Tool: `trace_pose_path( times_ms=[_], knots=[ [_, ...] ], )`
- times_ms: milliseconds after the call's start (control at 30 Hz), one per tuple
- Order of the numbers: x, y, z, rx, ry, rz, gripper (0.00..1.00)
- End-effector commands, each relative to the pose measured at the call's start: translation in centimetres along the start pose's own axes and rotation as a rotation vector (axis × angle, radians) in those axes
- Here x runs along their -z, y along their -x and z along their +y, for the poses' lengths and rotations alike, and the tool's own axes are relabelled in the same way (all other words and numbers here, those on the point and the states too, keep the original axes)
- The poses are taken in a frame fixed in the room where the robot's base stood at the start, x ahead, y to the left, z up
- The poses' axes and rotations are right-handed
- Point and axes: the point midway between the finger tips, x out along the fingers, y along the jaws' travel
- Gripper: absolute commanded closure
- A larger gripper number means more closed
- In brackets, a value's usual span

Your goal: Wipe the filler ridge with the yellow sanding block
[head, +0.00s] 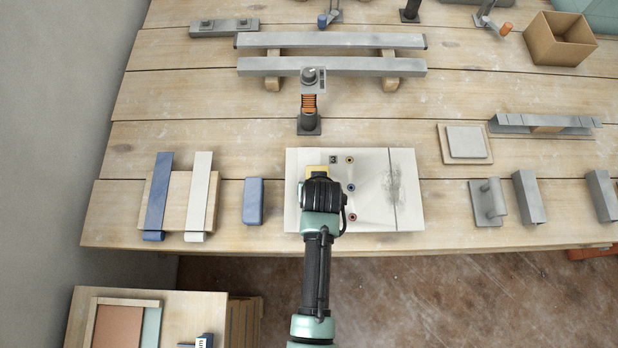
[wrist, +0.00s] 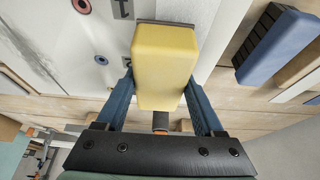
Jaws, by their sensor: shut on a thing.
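The yellow sanding block (wrist: 165,68) is between the two blue fingers of my gripper (wrist: 165,95) in the wrist view, with a thin grey layer at its far end. In the head view a sliver of the block (head: 317,168) shows above my gripper (head: 318,177), which is shut on it over the left part of the white panel (head: 295,215). A rough grey patch, apparently the filler ridge (head: 393,185), lies on the panel's right part beside a thin dark line, to the right of my gripper. I cannot tell whether the block touches the panel.
A blue block (head: 254,201) stands left of the panel. Further left, blue and cream strips lie across a board (head: 178,205). A grey trowel-like tool (head: 488,203) lies to the right. Bare bench shows between panel and tool.

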Motion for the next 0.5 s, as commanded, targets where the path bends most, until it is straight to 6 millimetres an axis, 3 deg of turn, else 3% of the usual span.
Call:
trace_pose_path(
  times_ms=[133,500],
  knots=[
    [-0.06,-0.04,1.13,0.0,-0.001,0.001,0.93],
    [0.18,0.47,1.17,0.0,0.001,0.002,0.93]
  ],
)
